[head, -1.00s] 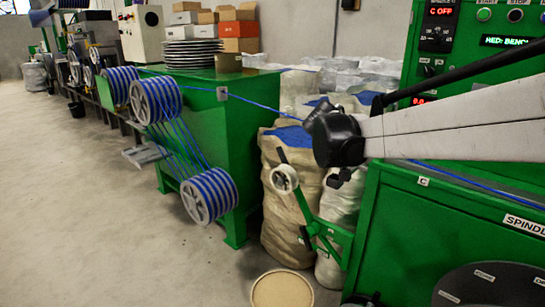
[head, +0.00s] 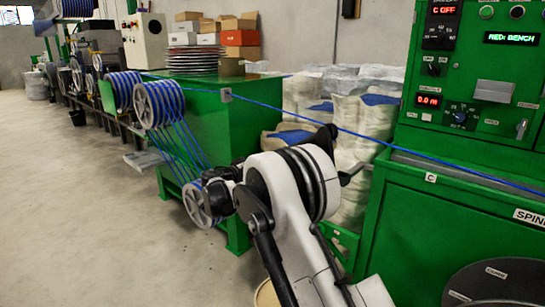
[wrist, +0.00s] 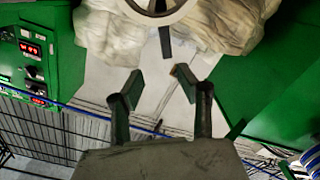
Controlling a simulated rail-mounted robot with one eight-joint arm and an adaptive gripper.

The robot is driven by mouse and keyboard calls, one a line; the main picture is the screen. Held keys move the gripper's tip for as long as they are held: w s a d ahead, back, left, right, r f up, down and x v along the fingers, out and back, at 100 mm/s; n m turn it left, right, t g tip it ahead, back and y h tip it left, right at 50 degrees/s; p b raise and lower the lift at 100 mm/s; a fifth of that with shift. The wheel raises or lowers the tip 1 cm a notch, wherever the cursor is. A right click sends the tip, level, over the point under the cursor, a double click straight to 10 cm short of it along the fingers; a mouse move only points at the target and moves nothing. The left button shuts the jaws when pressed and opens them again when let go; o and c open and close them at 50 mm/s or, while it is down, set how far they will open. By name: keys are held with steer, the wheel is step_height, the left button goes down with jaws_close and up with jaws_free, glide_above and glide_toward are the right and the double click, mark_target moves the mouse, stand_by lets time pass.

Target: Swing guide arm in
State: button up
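In the wrist view, a white ring-shaped roller (wrist: 155,10) is cut off by the top edge, with a short dark bar (wrist: 165,42) below it. They look like parts of the guide arm. In the head view my arm hides most of the guide arm; a green bracket (head: 344,238) shows beside the cabinet. My gripper (wrist: 157,88) is open and empty, its two dark fingers below the bar and apart from it. The blue cable (head: 330,126) runs from the green tank to the right cabinet. A blue line also crosses the left of the wrist view (wrist: 60,105).
A green control cabinet (head: 450,215) stands at the right. Pale sacks (head: 365,130) stand behind my arm. The green tank (head: 215,125) and blue-wound wheels (head: 158,103) are at the left. The floor (head: 90,220) at front left is clear.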

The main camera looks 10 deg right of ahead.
steer(key=b+x, duration=0.1)
steer(key=x, duration=0.3)
steer(key=b+x, duration=0.1)
steer(key=x, duration=0.3)
steer(key=w+b+x, duration=0.1)
steer(key=x, duration=0.4)
steer(key=shift+a+f, duration=0.15)
steer(key=shift+a, duration=0.15)
jaws_close()
